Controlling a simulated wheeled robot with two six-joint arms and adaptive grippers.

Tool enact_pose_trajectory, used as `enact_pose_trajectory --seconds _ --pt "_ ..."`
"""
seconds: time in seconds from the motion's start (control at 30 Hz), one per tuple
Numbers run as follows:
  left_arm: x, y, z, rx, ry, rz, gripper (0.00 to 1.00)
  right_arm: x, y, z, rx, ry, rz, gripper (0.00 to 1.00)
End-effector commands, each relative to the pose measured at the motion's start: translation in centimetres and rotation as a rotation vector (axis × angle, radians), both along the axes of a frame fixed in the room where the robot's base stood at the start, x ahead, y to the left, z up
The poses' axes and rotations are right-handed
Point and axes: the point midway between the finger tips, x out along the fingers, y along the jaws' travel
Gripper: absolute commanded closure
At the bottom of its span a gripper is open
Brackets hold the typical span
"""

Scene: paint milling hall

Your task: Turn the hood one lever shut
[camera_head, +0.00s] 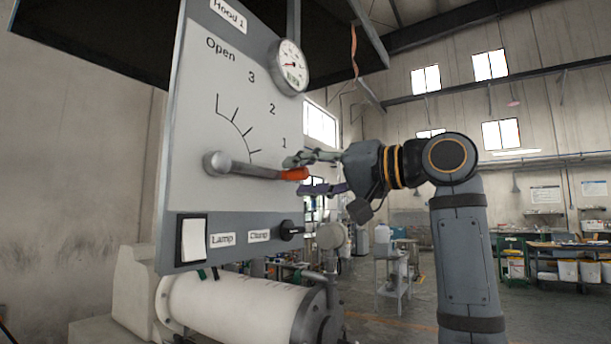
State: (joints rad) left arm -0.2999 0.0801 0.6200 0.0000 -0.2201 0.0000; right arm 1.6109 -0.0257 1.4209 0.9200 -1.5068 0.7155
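The hood 1 lever (250,169) is a grey bar on a round pivot at the left, with an orange grip (295,174) at its right end. It stands on a pale panel (195,120) marked "Hood 1". The lever points right and slightly down, below the mark 1. The scale reads Open at the top, then 3, 2 and 1; I see no shut label. My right gripper (308,173) comes from the right, its fingers apart above and below the orange grip's end. I cannot tell whether either finger touches it. My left gripper is not in view.
A round gauge (290,66) sits at the panel's upper right edge. A white rocker switch (193,239) and a black clamp knob (291,230) are below the lever. A white cylinder (235,305) lies under the panel. A dark hood (95,35) overhangs.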

Motion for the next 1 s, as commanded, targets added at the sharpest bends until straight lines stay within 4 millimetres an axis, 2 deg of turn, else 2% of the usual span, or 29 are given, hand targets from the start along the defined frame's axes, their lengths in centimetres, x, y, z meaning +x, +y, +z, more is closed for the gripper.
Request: enact_pose_trajectory --seconds 0.27,0.7,0.83,1.0 --pt "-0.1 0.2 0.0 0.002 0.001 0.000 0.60 -0.5 -0.7 0.2 0.002 -0.004 -0.002 0.54" --pt "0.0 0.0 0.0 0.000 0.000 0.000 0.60 -5.9 -8.5 0.0 0.001 -0.002 -0.005 0.54" --pt "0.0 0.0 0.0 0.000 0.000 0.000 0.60 -6.8 -9.5 0.0 0.000 -0.001 -0.002 0.54" --pt "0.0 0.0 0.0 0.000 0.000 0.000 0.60 -7.1 -9.8 0.0 0.000 0.000 0.000 0.54"
